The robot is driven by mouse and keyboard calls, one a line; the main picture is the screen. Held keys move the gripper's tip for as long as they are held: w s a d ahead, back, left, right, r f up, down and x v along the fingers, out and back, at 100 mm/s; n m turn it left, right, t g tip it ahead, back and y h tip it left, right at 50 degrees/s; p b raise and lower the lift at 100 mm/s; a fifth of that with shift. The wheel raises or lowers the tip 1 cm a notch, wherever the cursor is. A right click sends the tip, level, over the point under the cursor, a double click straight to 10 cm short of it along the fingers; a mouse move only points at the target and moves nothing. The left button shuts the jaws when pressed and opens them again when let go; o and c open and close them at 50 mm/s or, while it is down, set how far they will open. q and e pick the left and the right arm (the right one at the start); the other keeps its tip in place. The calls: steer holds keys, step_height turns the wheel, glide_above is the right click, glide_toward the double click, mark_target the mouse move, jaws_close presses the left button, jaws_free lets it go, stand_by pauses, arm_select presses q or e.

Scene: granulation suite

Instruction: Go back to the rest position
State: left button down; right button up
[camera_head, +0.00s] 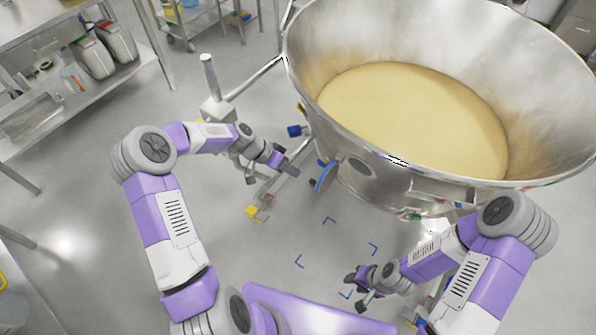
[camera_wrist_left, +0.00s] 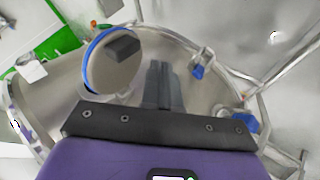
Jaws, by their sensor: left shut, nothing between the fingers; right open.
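My left gripper (camera_head: 289,168) is in front of the large steel bowl, left of a blue-edged round part on the bowl's side. Its fingers are shut and empty; they also show pressed together in the left wrist view (camera_wrist_left: 163,85). My right gripper (camera_head: 356,287) is low over the floor, below the bowl's front side, with its fingers apart and nothing between them. Both arms reach forward with bent elbows.
The steel bowl (camera_head: 352,168) holds pale yellow powder and fills the upper right. The blue-edged round part (camera_head: 326,177) juts from its side. A steel shelf (camera_head: 50,120) with containers stands at left. Blue corner marks (camera_head: 330,220) lie on open floor between my arms.

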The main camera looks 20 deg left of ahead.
arm_select(q)
steer(key=p+v, duration=0.3)
steer(key=v, duration=0.7)
steer(key=s+d+f+n+g+y, duration=0.1)
steer(key=s+d+f+n, duration=0.2)
steer(key=s+d+f, duration=0.4)
steer(key=s+d+f+n+g+y, duration=0.1)
steer(key=s+d+f+n+y, duration=0.15)
steer(key=d+f, duration=0.45)
steer(key=s+d+f+n, duration=0.1)
steer(key=s+f, duration=0.5)
steer(key=s, duration=0.6)
steer(key=shift+s+f+n+y+b, duration=0.15)
steer(key=shift+s+n+y+b, duration=0.25)
steer(key=shift+n, duration=0.45)
